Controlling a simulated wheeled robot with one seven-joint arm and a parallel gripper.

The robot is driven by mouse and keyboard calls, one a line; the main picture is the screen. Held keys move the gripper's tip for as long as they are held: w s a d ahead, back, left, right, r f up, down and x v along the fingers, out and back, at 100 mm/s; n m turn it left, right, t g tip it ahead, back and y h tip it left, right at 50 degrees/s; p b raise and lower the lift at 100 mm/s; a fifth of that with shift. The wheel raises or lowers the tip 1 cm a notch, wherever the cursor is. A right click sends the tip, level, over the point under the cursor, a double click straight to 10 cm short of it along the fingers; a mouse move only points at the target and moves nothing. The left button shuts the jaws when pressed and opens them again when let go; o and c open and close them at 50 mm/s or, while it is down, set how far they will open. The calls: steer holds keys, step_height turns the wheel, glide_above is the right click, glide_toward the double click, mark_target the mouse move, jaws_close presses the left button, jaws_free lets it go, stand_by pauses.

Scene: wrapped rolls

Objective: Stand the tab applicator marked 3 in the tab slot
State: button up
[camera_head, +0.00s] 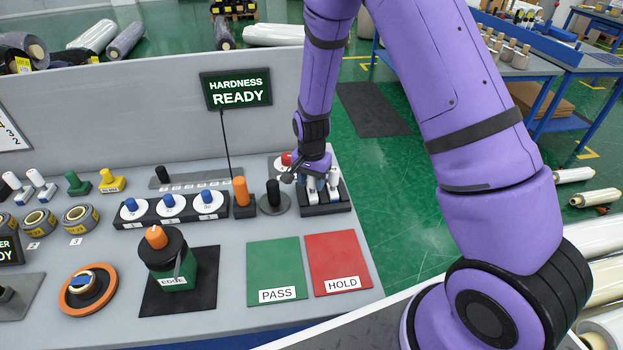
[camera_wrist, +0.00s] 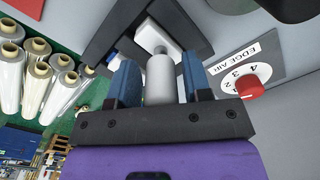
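My gripper (camera_wrist: 160,78) points down at the black holder (camera_head: 326,209) at the right end of the bench. Its two blue fingers stand either side of a white applicator handle (camera_wrist: 160,82). I cannot tell whether they press on it or leave narrow gaps. More white applicator parts (camera_wrist: 152,38) sit in the dark holder beyond the fingertips. In the head view a white piece (camera_head: 333,181) shows under my wrist. No number 3 is readable on any applicator, and my arm partly hides the holder. I cannot tell which recess is the tab slot.
A red-knobbed EDGE AIR dial (camera_wrist: 249,86) lies close right of my gripper in the wrist view. A black post (camera_head: 273,194) and an orange-topped peg (camera_head: 240,192) stand left of the holder. Green PASS (camera_head: 274,265) and red HOLD (camera_head: 337,258) pads lie clear in front.

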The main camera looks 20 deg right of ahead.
steer(key=shift+o, duration=1)
step_height(320, 180, up, 11)
steer(key=shift+f, duration=0.1)
steer(key=s+d+r+n+t, duration=0.1)
steer(key=s+r, duration=0.3)
steer(key=r, duration=0.3)
steer(key=s+d+r+n+t+y, duration=0.1)
steer(key=s+d+r+n, duration=0.15)
steer(key=r, duration=0.45)
steer(key=s+d+r+n+t, duration=0.1)
steer(key=s+r, duration=0.4)
steer(key=r, duration=0.1)
steer(key=s+d+r+n+t, duration=0.1)
steer(key=s+r, duration=0.3)
steer(key=s, duration=0.4)
steer(key=s+d+r+n+t+h, duration=0.1)
steer(key=s+r+n, duration=0.2)
steer(key=s, duration=0.6)
steer(key=shift+d+r, duration=0.4)
steer(key=shift+r, duration=0.25)
